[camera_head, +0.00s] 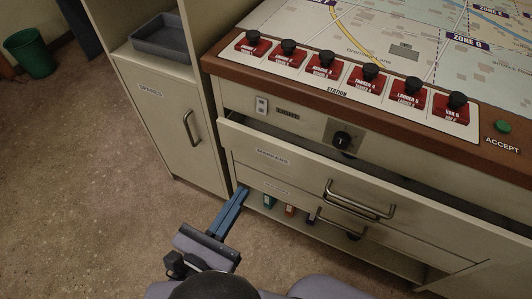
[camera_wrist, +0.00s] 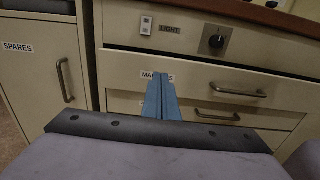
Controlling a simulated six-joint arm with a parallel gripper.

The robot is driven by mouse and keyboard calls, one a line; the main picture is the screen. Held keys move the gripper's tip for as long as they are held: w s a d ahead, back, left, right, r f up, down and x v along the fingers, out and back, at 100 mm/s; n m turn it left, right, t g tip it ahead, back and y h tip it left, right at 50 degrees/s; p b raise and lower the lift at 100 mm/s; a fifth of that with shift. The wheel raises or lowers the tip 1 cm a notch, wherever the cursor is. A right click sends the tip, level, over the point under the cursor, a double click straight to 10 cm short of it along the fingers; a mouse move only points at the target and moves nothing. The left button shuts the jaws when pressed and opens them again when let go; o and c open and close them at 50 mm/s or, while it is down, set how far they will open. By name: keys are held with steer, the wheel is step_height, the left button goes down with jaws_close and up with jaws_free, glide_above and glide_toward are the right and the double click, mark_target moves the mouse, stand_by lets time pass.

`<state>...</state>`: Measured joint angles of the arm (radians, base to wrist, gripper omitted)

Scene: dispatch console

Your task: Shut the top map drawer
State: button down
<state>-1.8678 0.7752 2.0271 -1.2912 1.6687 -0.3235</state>
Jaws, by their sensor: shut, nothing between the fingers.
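The top drawer (camera_head: 290,165) stands partly out of the cabinet under the console, with a dark gap behind its upper front edge. Its label is too small to read surely. Its metal bar handle (camera_head: 360,204) is right of centre; the handle also shows in the wrist view (camera_wrist: 238,93). My gripper (camera_head: 242,192) is shut and empty, its blue fingers low and near the left end of the drawers in the head view. In the wrist view the fingers (camera_wrist: 162,75) point at the drawer front (camera_wrist: 125,77) and cover part of its label. Contact cannot be told.
A lower drawer with its own handle (camera_head: 337,225) is below. Small coloured items (camera_head: 290,210) show beneath it. A SPARES cupboard (camera_head: 170,125) with a grey tray (camera_head: 162,38) stands left.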

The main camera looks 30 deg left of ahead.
mark_target(273, 144)
steer(key=w+b, duration=0.1)
steer(key=w, duration=1.2)
steer(key=shift+w, duration=0.25)
steer(key=shift+w, duration=1.45)
steer(key=shift+s, duration=0.1)
